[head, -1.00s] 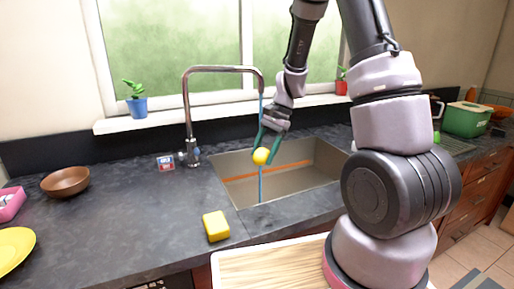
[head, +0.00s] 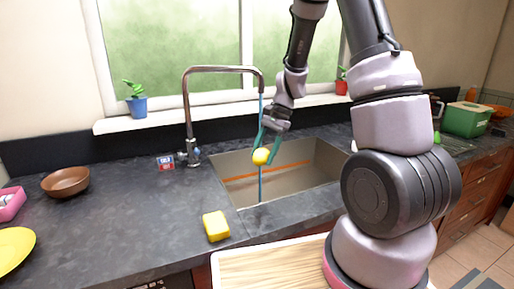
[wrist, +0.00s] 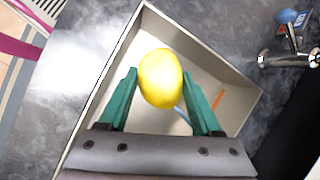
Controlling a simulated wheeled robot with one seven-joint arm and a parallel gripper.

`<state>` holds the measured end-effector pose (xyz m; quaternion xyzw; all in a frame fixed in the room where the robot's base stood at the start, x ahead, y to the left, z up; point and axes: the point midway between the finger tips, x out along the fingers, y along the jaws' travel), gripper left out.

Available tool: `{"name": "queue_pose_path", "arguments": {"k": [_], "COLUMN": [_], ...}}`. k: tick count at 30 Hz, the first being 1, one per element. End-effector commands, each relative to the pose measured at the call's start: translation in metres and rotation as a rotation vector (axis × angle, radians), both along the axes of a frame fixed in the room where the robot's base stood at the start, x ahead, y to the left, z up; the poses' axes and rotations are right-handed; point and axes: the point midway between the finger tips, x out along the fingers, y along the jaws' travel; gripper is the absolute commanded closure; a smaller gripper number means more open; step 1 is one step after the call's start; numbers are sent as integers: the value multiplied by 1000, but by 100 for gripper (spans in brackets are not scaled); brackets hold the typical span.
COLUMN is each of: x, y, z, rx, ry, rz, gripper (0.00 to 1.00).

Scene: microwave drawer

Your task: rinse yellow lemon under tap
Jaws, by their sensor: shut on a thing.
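The yellow lemon (head: 261,156) is held in my gripper (head: 268,148) above the sink (head: 235,197). In the wrist view the lemon (wrist: 161,78) sits between the green fingertips of my gripper (wrist: 160,92), which are shut on it. The tap (head: 188,110) arches over the sink from its left back side. A thin blue stream of water (head: 261,185) falls from its spout into the basin. In the head view the lemon is at or right beside the stream; whether the water touches it is hard to tell.
A yellow sponge (head: 216,226) lies on the counter left of the sink's front. A brown bowl (head: 65,182) and yellow plate (head: 14,246) are at the left. A wooden board (head: 260,268) is in front. Potted plants stand on the sill (head: 185,118).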

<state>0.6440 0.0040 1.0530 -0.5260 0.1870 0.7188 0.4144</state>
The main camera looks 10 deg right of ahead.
Motion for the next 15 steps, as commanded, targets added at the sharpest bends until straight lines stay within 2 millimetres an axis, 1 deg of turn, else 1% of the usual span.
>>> {"name": "queue_pose_path", "arguments": {"k": [9,15], "x": [0,-12], "y": [0,3], "z": [1,11], "rx": [0,1], "ry": [0,-3], "rz": [0,1], "gripper": [94,94]}}
